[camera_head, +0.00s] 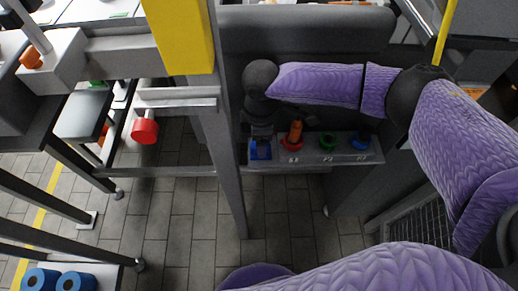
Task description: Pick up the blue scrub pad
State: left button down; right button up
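A small blue block-like item (260,152), likely the blue scrub pad, sits at the left end of a grey ledge. My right arm, in a purple sleeve, reaches in from the right. Its dark gripper (262,133) points down directly above the blue item. The fingertips are small and dark, and partly merge with the blue item. I cannot tell whether they touch it or are closed on it. My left gripper is not in view.
The grey ledge (312,158) carries red (291,145), green (327,141) and blue (360,141) round holders; an orange piece (295,131) stands in the red one. A grey post (222,165) stands left of the gripper. A red cylinder (145,131) juts out further left.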

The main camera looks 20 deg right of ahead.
notch_tip(320, 180, down, 4)
jog(key=shift+w+f+b, duration=0.1)
jog(key=shift+w+b, duration=0.05)
jog(key=shift+b, duration=0.9)
jog(key=shift+r, duration=0.2)
jog(key=shift+c, duration=0.6)
jog(key=c, duration=0.7)
jog(key=shift+c, duration=1)
